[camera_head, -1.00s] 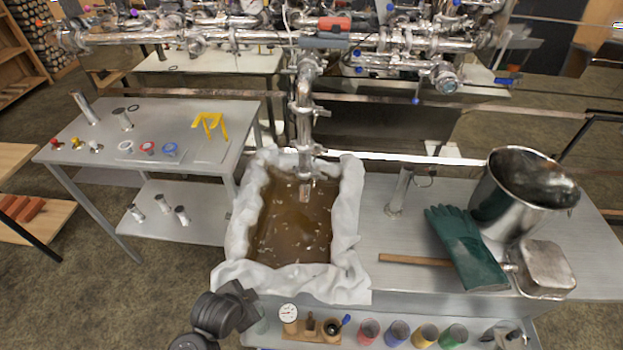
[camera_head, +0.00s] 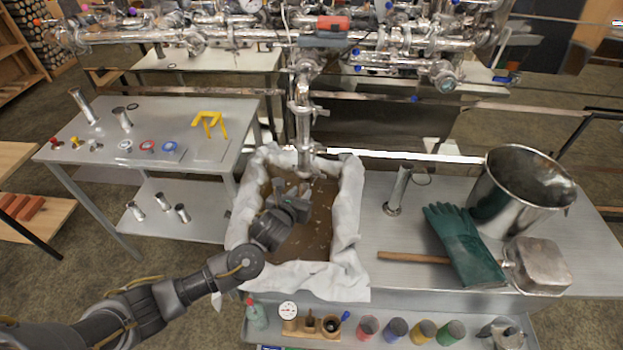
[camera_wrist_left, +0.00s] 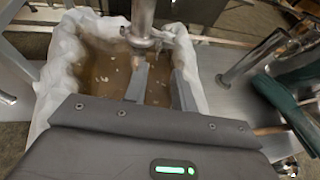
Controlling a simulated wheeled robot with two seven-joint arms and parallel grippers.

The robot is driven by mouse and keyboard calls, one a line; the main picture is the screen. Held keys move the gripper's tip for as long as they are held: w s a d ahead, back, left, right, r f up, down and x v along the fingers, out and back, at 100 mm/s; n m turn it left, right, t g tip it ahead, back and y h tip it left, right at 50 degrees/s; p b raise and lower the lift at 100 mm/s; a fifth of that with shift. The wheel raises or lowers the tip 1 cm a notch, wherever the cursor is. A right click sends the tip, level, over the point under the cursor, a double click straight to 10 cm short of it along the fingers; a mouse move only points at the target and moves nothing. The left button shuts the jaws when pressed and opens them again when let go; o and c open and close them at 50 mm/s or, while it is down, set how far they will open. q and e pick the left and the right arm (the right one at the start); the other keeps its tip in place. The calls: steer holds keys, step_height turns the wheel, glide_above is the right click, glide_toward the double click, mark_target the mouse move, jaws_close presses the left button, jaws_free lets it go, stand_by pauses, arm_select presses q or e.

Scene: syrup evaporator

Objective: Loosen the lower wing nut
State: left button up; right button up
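A steel vertical pipe (camera_head: 303,125) hangs from the overhead pipework, its lower end over the cloth-lined pan (camera_head: 348,215). A clamp sits near its lower end (camera_head: 308,172); its wing nut is too small to make out in the head view. The left wrist view shows this lower clamp (camera_wrist_left: 146,43) with a small metal piece at its right side, perhaps the wing nut. My left gripper (camera_head: 300,192) is over the pan, just below the clamp. In the left wrist view its two fingers (camera_wrist_left: 160,88) are apart with nothing between them. My right gripper is not seen.
The pan holds brown liquid. On the bench to the right are a short upright tube (camera_head: 398,190), green gloves (camera_head: 465,245), a steel pot (camera_head: 520,190) and a metal box (camera_head: 538,264). A side table (camera_head: 215,150) with small parts stands left. A shelf below holds several coloured cups.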

mark_target(315, 179)
arm_select(q)
steer(key=x, duration=1.1)
steer(key=shift+r, duration=0.1)
jaws_close()
